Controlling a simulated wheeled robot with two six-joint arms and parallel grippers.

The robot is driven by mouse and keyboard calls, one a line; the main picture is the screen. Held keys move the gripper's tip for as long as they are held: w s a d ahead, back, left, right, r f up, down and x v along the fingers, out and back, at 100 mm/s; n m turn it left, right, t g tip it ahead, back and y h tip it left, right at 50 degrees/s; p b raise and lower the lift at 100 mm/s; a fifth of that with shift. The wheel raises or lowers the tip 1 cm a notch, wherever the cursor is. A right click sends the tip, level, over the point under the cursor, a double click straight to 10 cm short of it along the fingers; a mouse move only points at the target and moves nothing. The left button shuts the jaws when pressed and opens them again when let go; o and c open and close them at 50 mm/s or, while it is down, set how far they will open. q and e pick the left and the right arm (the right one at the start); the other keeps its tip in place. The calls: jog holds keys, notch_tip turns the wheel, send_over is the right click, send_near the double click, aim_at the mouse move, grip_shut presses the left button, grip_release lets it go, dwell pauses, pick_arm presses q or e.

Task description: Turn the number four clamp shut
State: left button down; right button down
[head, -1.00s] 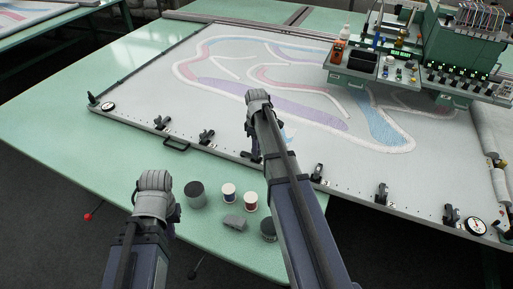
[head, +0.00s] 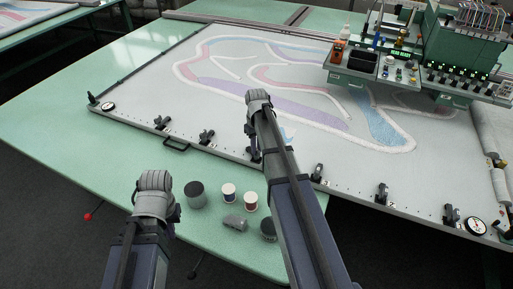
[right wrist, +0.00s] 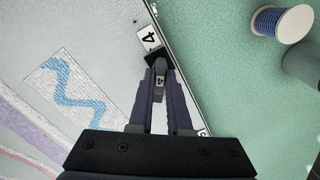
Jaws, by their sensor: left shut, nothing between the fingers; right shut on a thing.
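The number four clamp (right wrist: 159,68) sits at the frame's edge in the right wrist view, beside a white plate (right wrist: 149,38) marked 4. A 4 also shows on its grey lever. My right gripper (right wrist: 160,82) has its two fingers shut on that lever, one on each side. I cannot tell how far the lever is turned. In the head view my right gripper (head: 254,150) is at the frame's front edge, partly hidden by my arm, which also hides most of the clamp. My left gripper (head: 176,212) is low at the left, shut and empty, its fingers mostly hidden.
Other black clamps stand along the white frame's front edge, such as one to the left (head: 207,136) and one to the right (head: 317,173). A grey can (head: 195,194), thread spools (head: 250,201) and a grey block (head: 234,222) are on the green table (head: 60,120) in front.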

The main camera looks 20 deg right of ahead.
jog(key=m, duration=0.5)
jog(key=shift+m, duration=0.3)
jog(key=m, duration=0.5)
jog(key=shift+m, duration=0.4)
jog(key=c, duration=0.9)
grip_release()
jog(key=shift+o, duration=0.2)
jog(key=shift+r, duration=0.15)
notch_tip(320, 180, up, 8)
jog(key=p, duration=0.8)
jog(key=shift+f, duration=0.2)
